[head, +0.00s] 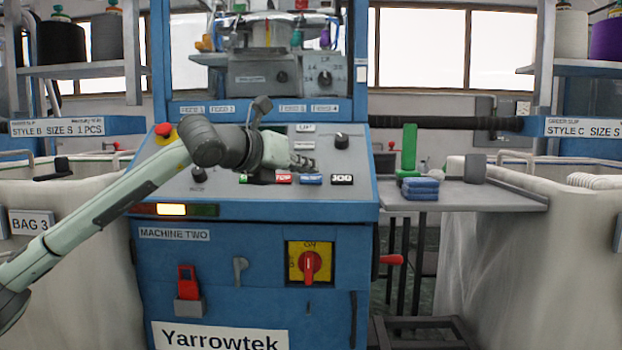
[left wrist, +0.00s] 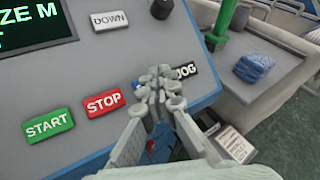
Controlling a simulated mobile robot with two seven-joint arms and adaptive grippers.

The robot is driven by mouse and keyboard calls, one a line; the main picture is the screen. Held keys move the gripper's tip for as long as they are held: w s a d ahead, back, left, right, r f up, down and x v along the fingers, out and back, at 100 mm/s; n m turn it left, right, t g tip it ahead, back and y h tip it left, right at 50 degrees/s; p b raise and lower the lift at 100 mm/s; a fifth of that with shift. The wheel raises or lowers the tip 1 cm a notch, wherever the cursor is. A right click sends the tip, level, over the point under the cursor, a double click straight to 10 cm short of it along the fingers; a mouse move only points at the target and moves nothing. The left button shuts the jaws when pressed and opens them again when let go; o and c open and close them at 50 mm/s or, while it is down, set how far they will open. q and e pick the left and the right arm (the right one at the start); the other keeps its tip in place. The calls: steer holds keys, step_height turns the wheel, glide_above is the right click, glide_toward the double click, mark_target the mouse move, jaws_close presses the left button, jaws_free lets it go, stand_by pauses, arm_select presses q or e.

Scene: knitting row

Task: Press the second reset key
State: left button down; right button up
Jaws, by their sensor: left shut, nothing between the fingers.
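The blue key (head: 311,180) sits in a row on the sloped grey panel of the machine labelled MACHINE TWO (head: 174,234), between a red STOP key (head: 283,179) and a black JOG key (head: 342,180). Its lettering is too small to read surely. My left gripper (head: 304,163) is shut and empty, its fingertips over the panel close to the blue key. In the left wrist view the closed fingertips (left wrist: 160,78) cover most of the blue key (left wrist: 136,85), leaving a sliver. I cannot tell whether they touch it. My right gripper is not in view.
A green START key (left wrist: 48,126) lies left of STOP, and a DOWN key (left wrist: 109,21) lies above the row. A red emergency button (head: 163,130) sits at the panel's upper left. A side shelf (head: 470,198) at the right holds folded blue cloth (head: 420,188).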

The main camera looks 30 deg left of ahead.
arm_select(q)
steer(key=s+r, duration=0.1)
steer(key=d+r+p, duration=0.1)
steer(key=s+r, duration=0.1)
steer(key=r, duration=0.1)
steer(key=shift+s+d+p, duration=0.3)
steer(key=shift+s+p, duration=0.05)
steer(key=shift+f, duration=0.1)
stand_by(0.7)
